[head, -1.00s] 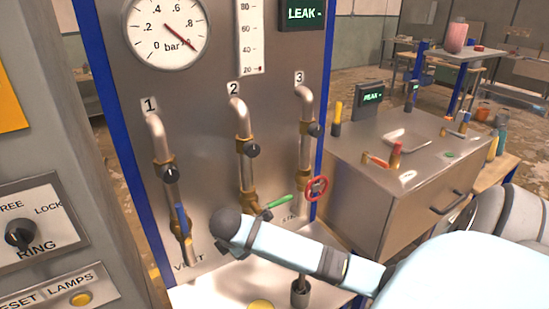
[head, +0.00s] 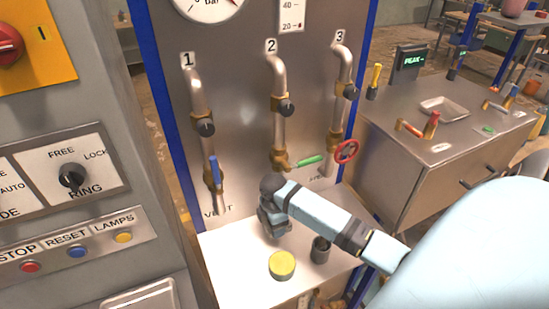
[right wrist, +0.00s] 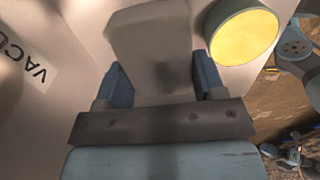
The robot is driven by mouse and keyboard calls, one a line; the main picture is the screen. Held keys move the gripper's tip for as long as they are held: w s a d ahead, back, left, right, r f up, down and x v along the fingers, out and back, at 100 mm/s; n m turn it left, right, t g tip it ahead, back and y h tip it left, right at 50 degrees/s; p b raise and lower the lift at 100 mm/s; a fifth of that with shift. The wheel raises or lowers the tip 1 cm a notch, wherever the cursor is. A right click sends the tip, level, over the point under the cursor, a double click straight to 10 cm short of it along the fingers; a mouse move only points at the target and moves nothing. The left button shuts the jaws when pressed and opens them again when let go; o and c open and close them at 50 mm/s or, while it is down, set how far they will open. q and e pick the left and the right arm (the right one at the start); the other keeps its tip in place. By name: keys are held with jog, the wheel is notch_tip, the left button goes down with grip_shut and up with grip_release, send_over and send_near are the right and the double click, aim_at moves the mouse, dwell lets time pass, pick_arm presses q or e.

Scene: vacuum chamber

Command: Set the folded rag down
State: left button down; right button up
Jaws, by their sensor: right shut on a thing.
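The folded rag (right wrist: 150,45) is a plain grey-beige block in the right wrist view. It sits between the two blue fingers of my right gripper (right wrist: 160,78), which is shut on it. In the head view my right gripper (head: 274,222) is over the back part of the pale ledge (head: 235,262) under the pipe panel. The rag cannot be made out there, hidden by the gripper and wrist. I cannot tell whether the rag touches the ledge. My left gripper is not in view.
A yellow-topped round tin (head: 282,265) stands on the ledge, close to the rag in the right wrist view (right wrist: 240,36). A dark cup (head: 320,249) stands right of it. Valve handles, green (head: 308,161) and red (head: 346,151), jut out behind. The ledge's left part is clear.

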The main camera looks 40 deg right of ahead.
aim_at(274, 242)
notch_tip(274, 242, down, 7)
jog(key=shift+f+p, duration=0.1)
jog(key=shift+p, duration=0.2)
jog(key=o, duration=0.9)
jog(key=shift+c, duration=0.2)
